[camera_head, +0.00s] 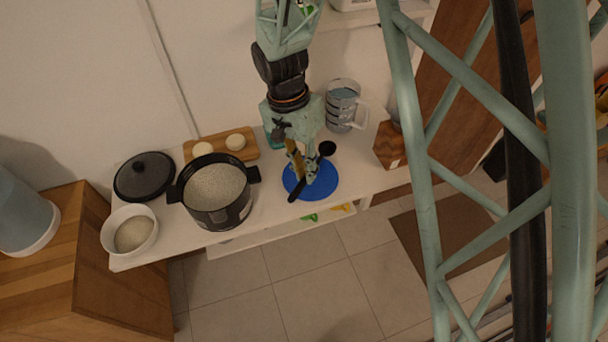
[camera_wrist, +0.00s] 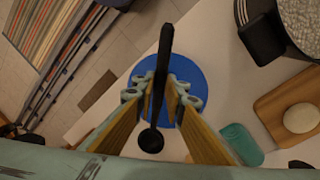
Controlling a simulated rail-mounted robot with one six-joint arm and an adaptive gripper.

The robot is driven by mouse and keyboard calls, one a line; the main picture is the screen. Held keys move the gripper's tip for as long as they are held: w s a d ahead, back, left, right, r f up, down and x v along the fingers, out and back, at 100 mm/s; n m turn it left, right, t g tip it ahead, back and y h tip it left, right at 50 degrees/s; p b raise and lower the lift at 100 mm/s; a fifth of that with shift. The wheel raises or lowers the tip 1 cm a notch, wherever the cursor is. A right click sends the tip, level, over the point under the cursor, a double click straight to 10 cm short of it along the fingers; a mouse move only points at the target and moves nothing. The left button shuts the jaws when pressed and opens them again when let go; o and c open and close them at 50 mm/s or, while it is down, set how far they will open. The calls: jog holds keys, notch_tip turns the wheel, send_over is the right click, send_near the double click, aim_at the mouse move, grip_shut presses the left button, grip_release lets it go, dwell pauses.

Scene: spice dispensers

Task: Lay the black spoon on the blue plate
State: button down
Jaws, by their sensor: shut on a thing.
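The black spoon (camera_wrist: 161,75) is between my gripper's fingertips; its handle points up and its round bowl (camera_wrist: 151,140) points down in the wrist view. In the head view the spoon's bowl (camera_head: 327,148) shows right of the fingers and its handle (camera_head: 297,190) on the left. My gripper (camera_wrist: 165,98) is shut on the spoon, over the blue plate (camera_wrist: 195,78). The blue plate (camera_head: 325,181) lies on the white counter near its front edge. Whether the spoon touches the plate I cannot tell. The fingers hide part of the plate and spoon.
A black pot (camera_head: 216,196) of grainy white contents stands left of the plate. Further left are a black lid (camera_head: 145,177) and a white bowl (camera_head: 130,230). A wooden board (camera_head: 221,149) lies behind the pot. A clear jug (camera_head: 341,104) and a wooden block (camera_head: 389,146) stand to the right.

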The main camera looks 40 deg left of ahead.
jog(key=shift+w+a, duration=0.2)
dwell(0.3)
jog(key=shift+w+a, duration=0.2)
jog(key=shift+a, duration=0.05)
jog(key=shift+a+f, duration=0.1)
jog(key=shift+f, duration=1.7)
jog(key=shift+f, duration=0.15)
jog(key=c, duration=2.6)
grip_release()
jog(key=shift+c, duration=0.2)
jog(key=shift+r, duration=0.25)
notch_tip(320, 180, up, 12)
jog(key=a, duration=0.2)
jog(key=shift+f+p, duration=0.15)
jog(key=shift+p, duration=0.2)
